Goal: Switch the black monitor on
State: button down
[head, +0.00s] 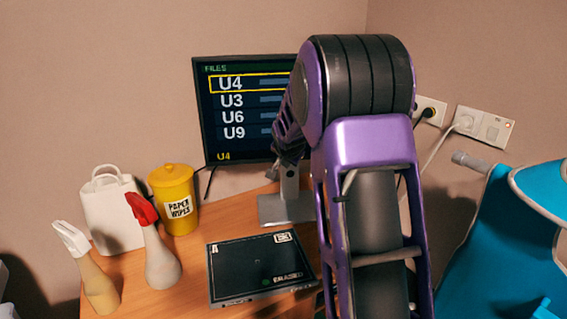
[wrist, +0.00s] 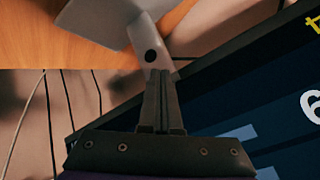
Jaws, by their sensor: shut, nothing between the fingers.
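The black monitor (head: 235,140) stands on the desk against the wall, and its screen is lit with a FILES list of U4, U3, U6 and U9. U4 has a yellow frame around it, and a yellow U4 shows at the lower left. The lit screen (wrist: 270,110) fills the right side there. I cannot tell whether the fingertips touch anything.
A black box (head: 235,268) lies on the desk (head: 140,290) in front of the monitor. A yellow paper-wipes tub (head: 167,190), a white bag (head: 108,225) and two spray bottles (head: 160,262) stand left. Wall sockets (head: 480,125) with cables and a blue chair-like thing (head: 500,240) are right.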

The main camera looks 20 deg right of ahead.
jog(key=shift+s+a, duration=0.1)
jog(key=shift+s, duration=0.3)
jog(key=shift+s+a+b, duration=0.25)
jog(key=shift+s+b, duration=0.1)
jog(key=shift+s, duration=0.9)
jog(key=shift+s+a+b, duration=0.2)
jog(key=shift+s+b, duration=0.1)
jog(key=shift+s, duration=0.9)
